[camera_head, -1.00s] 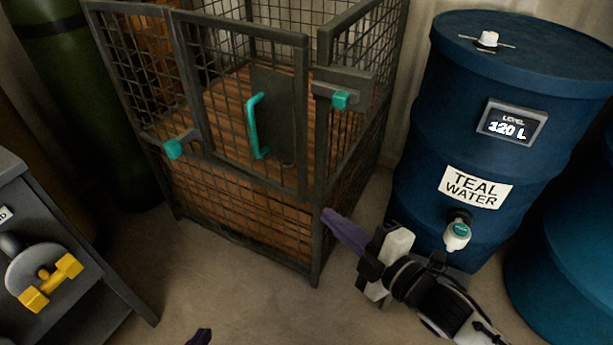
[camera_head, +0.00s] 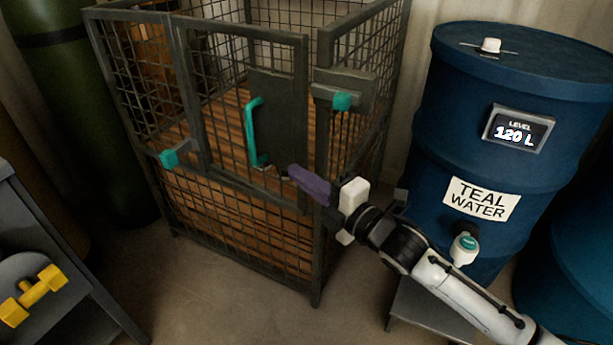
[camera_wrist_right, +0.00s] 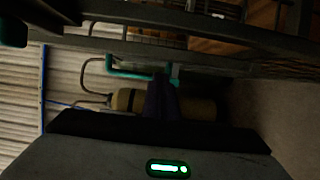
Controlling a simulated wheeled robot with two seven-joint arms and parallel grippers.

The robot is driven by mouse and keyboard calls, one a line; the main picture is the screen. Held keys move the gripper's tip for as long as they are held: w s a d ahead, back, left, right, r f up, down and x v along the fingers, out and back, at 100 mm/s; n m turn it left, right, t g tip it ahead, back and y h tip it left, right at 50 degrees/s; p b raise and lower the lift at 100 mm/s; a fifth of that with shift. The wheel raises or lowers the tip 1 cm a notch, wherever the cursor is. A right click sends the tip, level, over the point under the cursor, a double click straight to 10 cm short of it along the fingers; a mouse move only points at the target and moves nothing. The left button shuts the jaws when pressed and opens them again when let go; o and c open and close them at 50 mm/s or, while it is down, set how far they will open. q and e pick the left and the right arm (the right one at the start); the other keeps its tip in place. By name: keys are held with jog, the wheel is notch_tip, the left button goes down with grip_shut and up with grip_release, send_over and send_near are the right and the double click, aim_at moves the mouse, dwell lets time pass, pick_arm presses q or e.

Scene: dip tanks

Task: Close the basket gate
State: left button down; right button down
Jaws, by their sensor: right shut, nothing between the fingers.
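The wire-mesh basket (camera_head: 240,235) stands at centre left in the head view. Its gate (camera_head: 282,110) has a dark plate with a teal handle (camera_head: 251,130). A narrow gap shows between the gate's right edge and the right post; I cannot tell whether the gate is fully shut. A latch block with a teal knob (camera_head: 342,102) sits on the right post. My right gripper (camera_head: 294,172) is shut and empty, its purple fingers by the gate's lower right edge, right of the handle's lower end. Contact is unclear. The fingers (camera_wrist_right: 162,98) also show in the wrist view, before a teal bar.
A second teal knob (camera_head: 169,158) sits at the basket's front left. The teal water drum (camera_head: 490,95) with its tap (camera_head: 464,248) stands close to my right arm. A grey cabinet (camera_head: 75,285) with a yellow handle (camera_head: 33,296) is at lower left. Floor is clear in front.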

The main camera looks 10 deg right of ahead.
jog(key=shift+w+d, duration=0.6)
